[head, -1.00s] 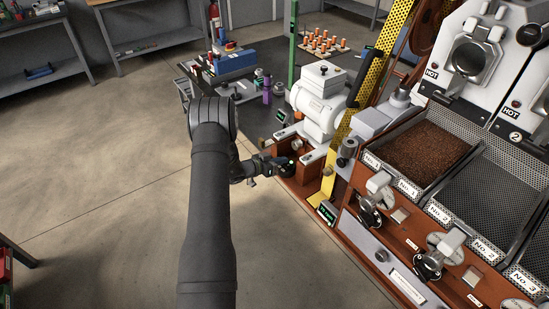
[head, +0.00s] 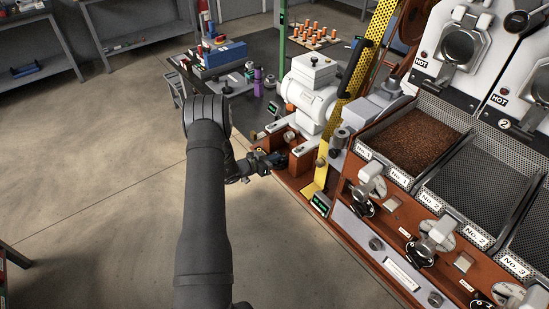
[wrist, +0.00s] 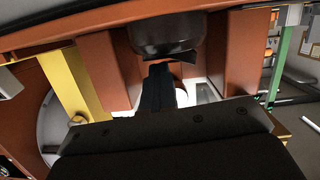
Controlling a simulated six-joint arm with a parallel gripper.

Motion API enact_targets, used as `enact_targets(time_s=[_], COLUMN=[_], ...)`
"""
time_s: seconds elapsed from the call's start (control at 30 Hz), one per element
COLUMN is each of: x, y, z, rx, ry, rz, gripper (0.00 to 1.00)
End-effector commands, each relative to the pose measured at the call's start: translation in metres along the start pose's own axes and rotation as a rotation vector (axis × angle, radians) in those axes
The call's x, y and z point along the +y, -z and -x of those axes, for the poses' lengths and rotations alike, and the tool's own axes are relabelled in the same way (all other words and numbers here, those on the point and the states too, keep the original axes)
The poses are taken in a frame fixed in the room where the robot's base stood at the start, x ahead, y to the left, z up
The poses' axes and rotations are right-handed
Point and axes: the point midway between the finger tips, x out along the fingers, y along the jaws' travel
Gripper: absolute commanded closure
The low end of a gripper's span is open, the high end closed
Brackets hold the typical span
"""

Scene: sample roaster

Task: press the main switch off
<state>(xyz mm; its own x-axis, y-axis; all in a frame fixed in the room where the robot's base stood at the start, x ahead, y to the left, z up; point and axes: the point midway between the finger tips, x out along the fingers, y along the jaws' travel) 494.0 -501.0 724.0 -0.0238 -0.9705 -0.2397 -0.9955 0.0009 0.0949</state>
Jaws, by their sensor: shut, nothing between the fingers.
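My gripper (head: 280,160) is shut and empty, held low at the brown-red base (head: 308,150) below the white motor (head: 310,97) in the head view. In the wrist view its dark fingers (wrist: 160,85) are together and point into a recess between brown-red walls (wrist: 115,65). A dark rounded part (wrist: 168,33) lies just beyond the fingertips; I cannot tell whether they touch it. Something white and a bit of orange-red show behind the fingers, mostly hidden. I cannot make out the main switch for certain in either view.
A yellow perforated guard (head: 367,65) and its yellow post (head: 315,188) stand right of my gripper. The roaster front with trays (head: 415,142) and levers (head: 370,182) is farther right. A green post (head: 282,35) stands behind.

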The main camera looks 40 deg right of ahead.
Motion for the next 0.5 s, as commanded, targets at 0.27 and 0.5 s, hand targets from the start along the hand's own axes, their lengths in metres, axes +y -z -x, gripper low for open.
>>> enact_targets(time_s=[0.27,0.5], x=[0.004,0.012], y=[0.016,0.037], z=[0.004,0.035], rx=[0.0,-0.001], ry=[0.001,0.005], rz=[-0.001,0.002], gripper=[1.0,1.0])
